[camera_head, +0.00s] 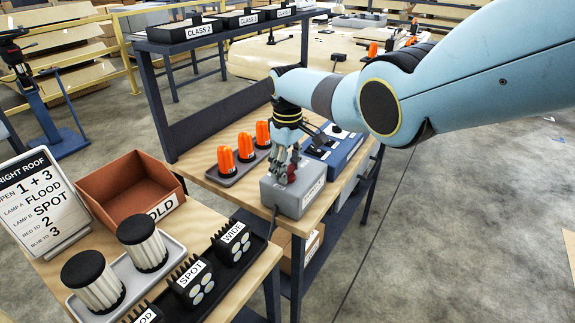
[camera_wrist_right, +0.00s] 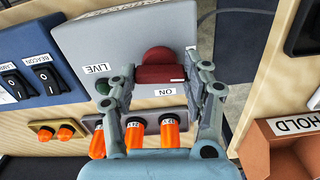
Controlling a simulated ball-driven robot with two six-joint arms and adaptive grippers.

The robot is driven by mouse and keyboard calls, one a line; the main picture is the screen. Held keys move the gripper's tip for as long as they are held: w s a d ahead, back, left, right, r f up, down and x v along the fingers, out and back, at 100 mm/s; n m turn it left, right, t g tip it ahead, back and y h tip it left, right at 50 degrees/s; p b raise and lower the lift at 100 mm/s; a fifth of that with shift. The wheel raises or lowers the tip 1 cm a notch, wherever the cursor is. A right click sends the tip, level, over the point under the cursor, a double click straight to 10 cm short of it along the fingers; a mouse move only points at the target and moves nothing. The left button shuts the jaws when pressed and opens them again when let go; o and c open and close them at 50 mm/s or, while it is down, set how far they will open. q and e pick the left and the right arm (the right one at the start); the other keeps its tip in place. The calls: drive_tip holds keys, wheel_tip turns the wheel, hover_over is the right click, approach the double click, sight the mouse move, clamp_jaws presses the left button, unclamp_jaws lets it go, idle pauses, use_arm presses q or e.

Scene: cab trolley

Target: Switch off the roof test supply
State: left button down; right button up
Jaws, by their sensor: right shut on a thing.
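The roof test supply is a grey box (camera_head: 312,200) on the wooden trolley top; it fills the upper middle of the right wrist view (camera_wrist_right: 105,45). A red switch handle (camera_wrist_right: 160,65) sits on its face above an ON label (camera_wrist_right: 166,92). A dark green lamp (camera_wrist_right: 103,87) is beside a LIVE label (camera_wrist_right: 95,69). My right gripper (camera_wrist_right: 163,80) is shut on the red handle, with one finger at each side. In the head view my right gripper (camera_head: 284,168) reaches down onto the box and partly hides the handle. My left gripper is in neither view.
A blue switch panel (camera_head: 335,150) stands behind the box. Several orange beacons (camera_head: 246,147) stand in a tray beside it. The brown HOLD bin (camera_head: 125,195), black lamps (camera_head: 190,283), white cylinders (camera_head: 142,242) and a sign (camera_head: 40,200) are left of it. Open floor lies right.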

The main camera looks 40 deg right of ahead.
drive_tip(key=shift+w+n, duration=0.1)
drive_tip(key=shift+n, duration=0.5)
drive_tip(key=shift+r, duration=0.1)
drive_tip(key=o, duration=1.2)
wheel_tip(320, 180, up, 12)
drive_tip(key=shift+f, duration=0.1)
